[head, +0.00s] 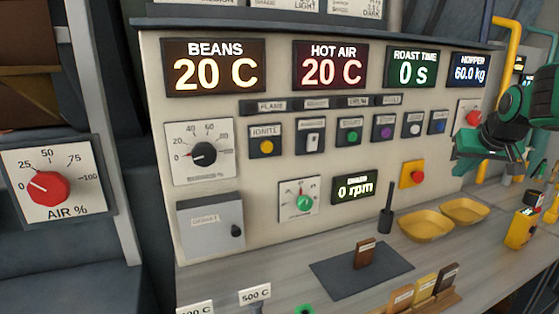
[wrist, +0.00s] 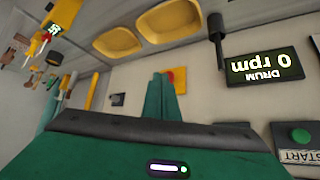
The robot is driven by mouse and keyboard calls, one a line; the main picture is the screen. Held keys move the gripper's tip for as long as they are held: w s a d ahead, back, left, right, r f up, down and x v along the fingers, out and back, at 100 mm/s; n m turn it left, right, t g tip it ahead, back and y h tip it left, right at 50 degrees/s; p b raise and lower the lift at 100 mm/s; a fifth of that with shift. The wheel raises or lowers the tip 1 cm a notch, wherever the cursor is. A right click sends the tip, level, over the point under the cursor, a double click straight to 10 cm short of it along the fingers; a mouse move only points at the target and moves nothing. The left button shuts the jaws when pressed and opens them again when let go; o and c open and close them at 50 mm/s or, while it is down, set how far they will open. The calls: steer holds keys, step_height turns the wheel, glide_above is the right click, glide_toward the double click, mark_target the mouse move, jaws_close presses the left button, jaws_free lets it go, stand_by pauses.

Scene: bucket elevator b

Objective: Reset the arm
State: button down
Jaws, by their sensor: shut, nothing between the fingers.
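My gripper (head: 462,152) is at the right of the head view, green and dark, in front of the right part of the roaster control panel (head: 270,165). In the wrist view its green fingers (wrist: 162,88) are together with nothing between them. They overlap the red emergency button on its yellow plate (wrist: 177,78) in that picture; I cannot tell the distance between them. The same button (head: 412,174) is clear of the gripper in the head view. The wrist picture is upside down.
Two yellow trays (head: 426,226) stand on the counter, with a dark upright handle (head: 386,220) beside them. A brown block (head: 364,254) stands on a dark mat (head: 335,279). A yellow device (head: 520,228) and a yellow pipe (head: 507,45) are at the right.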

steer(key=s+a+f+m+g, duration=0.1)
steer(key=s+f, duration=0.4)
steer(key=s, duration=0.6)
steer(key=s+a+f+m+g+y, duration=0.1)
steer(key=s+a+f+g, duration=0.3)
steer(key=s, duration=0.8)
steer(key=s+a+f+m+g+y, duration=0.1)
steer(key=s+a+f+g, duration=0.2)
steer(key=s+f, duration=0.5)
steer(key=s, duration=0.3)
steer(key=shift+s+a, duration=0.15)
steer(key=shift+s, duration=0.1)
steer(key=shift+f, duration=0.1)
steer(key=shift+w+f, duration=0.25)
steer(key=shift+w, duration=0.45)
